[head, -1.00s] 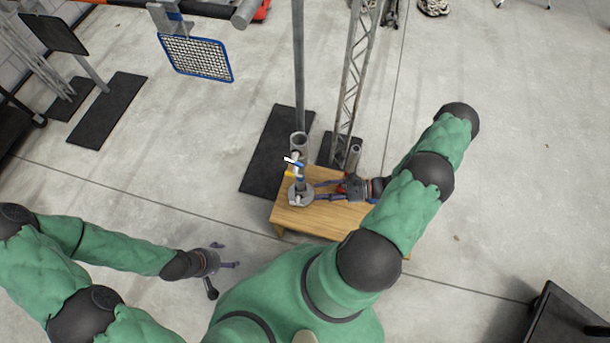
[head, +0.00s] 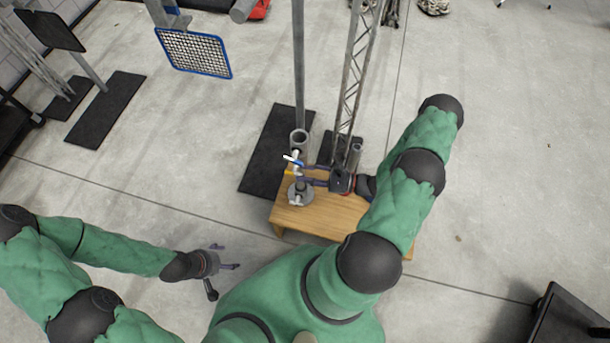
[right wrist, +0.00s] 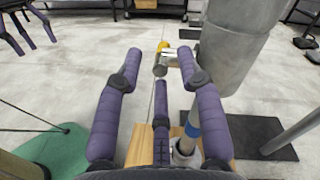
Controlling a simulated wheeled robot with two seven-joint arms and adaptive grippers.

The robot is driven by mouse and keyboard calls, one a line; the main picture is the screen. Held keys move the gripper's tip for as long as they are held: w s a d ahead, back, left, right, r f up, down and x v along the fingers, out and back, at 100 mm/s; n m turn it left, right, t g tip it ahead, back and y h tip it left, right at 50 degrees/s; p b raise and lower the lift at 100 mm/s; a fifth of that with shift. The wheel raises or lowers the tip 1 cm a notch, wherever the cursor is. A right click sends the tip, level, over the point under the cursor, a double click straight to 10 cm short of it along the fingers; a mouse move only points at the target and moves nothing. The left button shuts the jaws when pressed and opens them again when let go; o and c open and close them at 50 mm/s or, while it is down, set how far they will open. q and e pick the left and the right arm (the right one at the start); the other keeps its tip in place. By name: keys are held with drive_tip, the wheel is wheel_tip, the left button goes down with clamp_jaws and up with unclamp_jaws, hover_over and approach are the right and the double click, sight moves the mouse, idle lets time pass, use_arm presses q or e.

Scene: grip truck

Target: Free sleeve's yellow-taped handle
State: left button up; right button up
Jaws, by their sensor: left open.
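The grey sleeve (head: 299,138) stands upright on a post over a wooden box. In the right wrist view the sleeve (right wrist: 238,45) fills the upper right. Its yellow-taped handle (head: 289,172) shows as a small yellow patch in the head view. In the right wrist view a yellow end (right wrist: 163,46) on a short metal piece lies ahead, between the spread fingertips. My right gripper (head: 306,174) is open beside the post, its fingers pointing left; contact cannot be told. My left gripper (head: 232,257) is open and empty, low at left, away from the box.
A blue-banded handle (head: 293,160) sits just above the yellow one. The wooden box (head: 325,218) carries the post's round base (head: 300,193). A lattice truss (head: 350,90) stands close behind at right. A black mat (head: 262,165) lies left of the post.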

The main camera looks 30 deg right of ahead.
drive_tip(key=shift+w+a, duration=0.2)
drive_tip(key=shift+a, duration=0.05)
clamp_jaws()
